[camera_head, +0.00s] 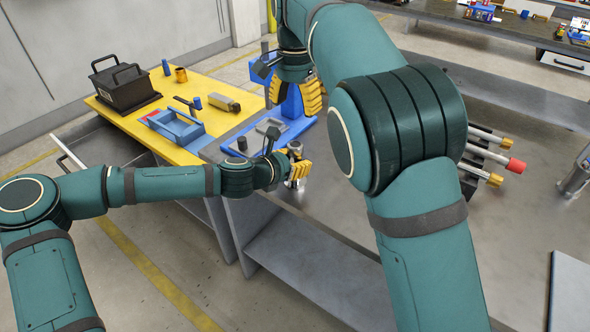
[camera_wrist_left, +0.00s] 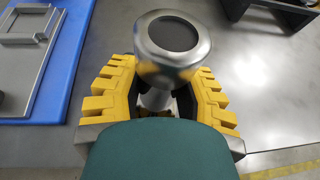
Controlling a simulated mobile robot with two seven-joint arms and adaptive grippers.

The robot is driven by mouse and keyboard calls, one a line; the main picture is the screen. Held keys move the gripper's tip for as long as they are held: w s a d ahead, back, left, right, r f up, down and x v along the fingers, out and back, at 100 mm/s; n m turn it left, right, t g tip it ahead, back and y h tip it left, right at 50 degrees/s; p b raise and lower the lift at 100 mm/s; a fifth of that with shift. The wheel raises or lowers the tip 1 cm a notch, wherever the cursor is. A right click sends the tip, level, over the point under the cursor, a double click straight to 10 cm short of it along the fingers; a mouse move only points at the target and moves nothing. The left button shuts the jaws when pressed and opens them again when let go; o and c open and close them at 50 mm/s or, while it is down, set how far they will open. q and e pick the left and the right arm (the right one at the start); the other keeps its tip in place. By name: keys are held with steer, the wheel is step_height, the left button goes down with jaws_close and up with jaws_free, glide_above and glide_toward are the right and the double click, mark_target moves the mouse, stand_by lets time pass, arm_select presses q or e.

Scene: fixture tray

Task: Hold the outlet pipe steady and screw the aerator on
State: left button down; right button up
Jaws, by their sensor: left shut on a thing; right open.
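My left gripper (camera_head: 299,172) is shut on the upright outlet pipe (camera_head: 294,150) at the edge of the grey bench. In the left wrist view the pipe's wide, shiny metal head (camera_wrist_left: 172,48) has a dark round top and stands above the yellow finger pads of this gripper (camera_wrist_left: 160,98). I cannot tell whether that head is the aerator or part of the pipe. No separate aerator can be made out. My right gripper (camera_head: 293,95) is open, with its yellow fingers apart, above the blue fixture tray and behind the pipe.
The blue fixture tray (camera_head: 293,129) holds a grey plate (camera_head: 270,126) behind the pipe. A yellow table (camera_head: 215,95) on the left bears a black toolbox (camera_head: 125,87), a blue bin (camera_head: 176,127) and small parts. Several rods (camera_head: 492,155) lie at right.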

arm_select(q)
steer(key=c, duration=0.6)
jaws_free()
steer(key=v, duration=1.2)
